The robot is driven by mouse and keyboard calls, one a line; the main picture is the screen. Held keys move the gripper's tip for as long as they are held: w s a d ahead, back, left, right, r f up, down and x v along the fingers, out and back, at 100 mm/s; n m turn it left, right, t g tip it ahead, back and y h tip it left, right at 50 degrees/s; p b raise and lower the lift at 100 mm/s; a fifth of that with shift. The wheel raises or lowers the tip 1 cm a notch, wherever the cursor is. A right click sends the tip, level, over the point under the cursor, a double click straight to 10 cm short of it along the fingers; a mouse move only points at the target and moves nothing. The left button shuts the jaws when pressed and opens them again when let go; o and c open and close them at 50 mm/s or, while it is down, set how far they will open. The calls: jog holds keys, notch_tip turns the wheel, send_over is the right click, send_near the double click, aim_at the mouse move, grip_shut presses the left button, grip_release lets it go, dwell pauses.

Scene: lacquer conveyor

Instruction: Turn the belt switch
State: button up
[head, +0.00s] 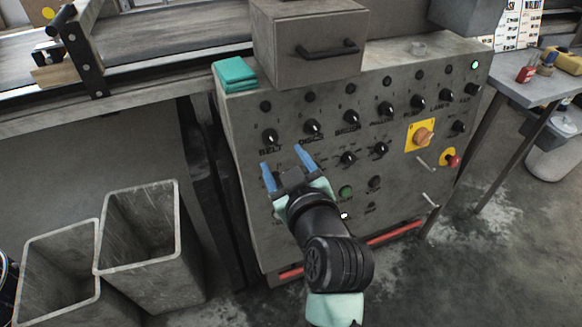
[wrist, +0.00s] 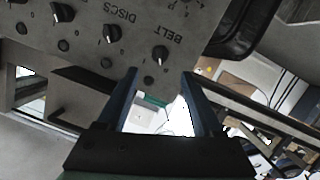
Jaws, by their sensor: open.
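The belt switch (head: 270,137) is a black knob with a pale pointer, at the left end of the upper knob row, with the word BELT under it. In the wrist view the belt knob (wrist: 160,53) appears upside down, just beyond the space between my fingertips. My gripper (head: 285,158) is open and empty, its two blue fingers pointing up toward the panel, a little below and right of the belt knob in the head view. It also shows in the wrist view (wrist: 160,75). No contact with the knob is visible.
The DISCS knob (head: 312,127) is close on the right. The grey control panel (head: 240,160) carries several more knobs and an orange button (head: 423,136). A drawer box (head: 300,50) and a green cloth (head: 235,73) sit on top. Grey bins (head: 150,262) stand at left.

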jog(key=shift+v, duration=2.2)
